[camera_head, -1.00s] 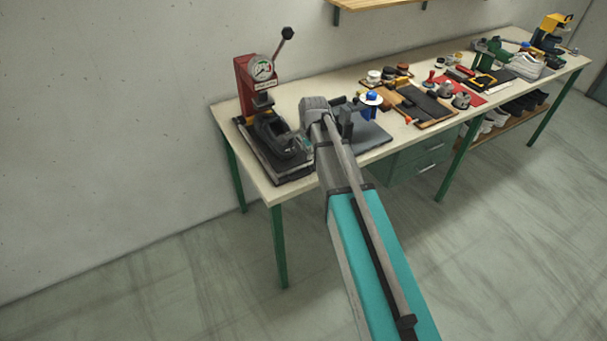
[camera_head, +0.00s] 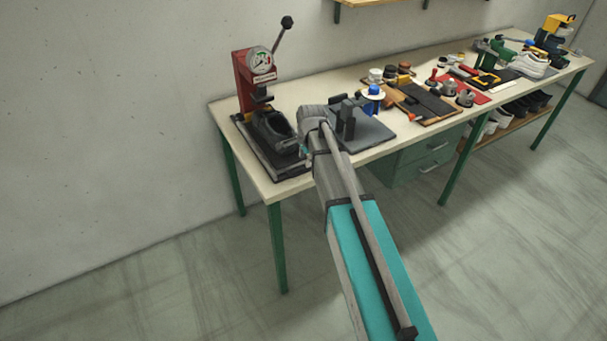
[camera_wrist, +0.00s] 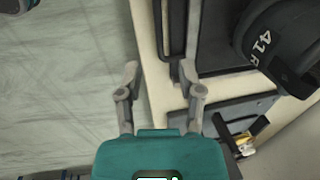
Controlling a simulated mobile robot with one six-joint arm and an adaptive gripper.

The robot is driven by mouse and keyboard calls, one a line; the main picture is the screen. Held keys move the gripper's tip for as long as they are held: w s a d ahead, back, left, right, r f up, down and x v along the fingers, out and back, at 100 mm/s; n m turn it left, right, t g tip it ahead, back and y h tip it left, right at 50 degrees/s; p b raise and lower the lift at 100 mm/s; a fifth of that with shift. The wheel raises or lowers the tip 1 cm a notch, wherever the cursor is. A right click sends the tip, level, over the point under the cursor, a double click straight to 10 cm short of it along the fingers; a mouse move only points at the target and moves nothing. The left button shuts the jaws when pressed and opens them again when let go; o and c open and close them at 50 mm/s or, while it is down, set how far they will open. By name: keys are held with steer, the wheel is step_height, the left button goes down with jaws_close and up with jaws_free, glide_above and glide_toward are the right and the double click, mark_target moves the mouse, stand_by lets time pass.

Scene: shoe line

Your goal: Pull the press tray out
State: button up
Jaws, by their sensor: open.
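The red press (camera_head: 245,82) with a round gauge stands at the left end of the bench. Its dark press tray (camera_head: 290,172) lies at the base, with a black shoe form (camera_head: 272,132) on it. In the wrist view the form (camera_wrist: 285,40), marked "41 R", is at the upper right, over the dark tray (camera_wrist: 222,68). A grey bar (camera_wrist: 193,28) runs along the tray's edge. My gripper (camera_wrist: 160,76) is open and empty at the bench edge. Its right finger points at the near end of the bar; I cannot tell whether they touch. My arm hides the gripper's fingers in the head view.
A grey plate with an upright dark fixture (camera_head: 372,138) sits just right of my wrist. A tool board (camera_head: 425,103) and other shoe-making items lie farther right. A green drawer unit (camera_head: 425,160) hangs under the bench (camera_head: 228,118). The floor in front is clear.

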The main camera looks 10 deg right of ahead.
mark_target(303, 172)
steer(key=shift+w+a+f+b, duration=0.1)
steer(key=shift+w+f+b, duration=0.1)
steer(key=shift+f+b, duration=0.8)
steer(key=shift+w+a+f+b, duration=0.1)
steer(key=shift+w+f+b, duration=0.05)
steer(key=shift+f+b, duration=0.85)
steer(key=shift+w+a+f+b, duration=0.1)
steer(key=shift+w+f+b, duration=0.1)
steer(key=shift+f+b, duration=0.8)
steer(key=shift+f, duration=0.15)
steer(key=shift+c, duration=0.2)
jaws_close()
steer(key=shift+d, duration=0.1)
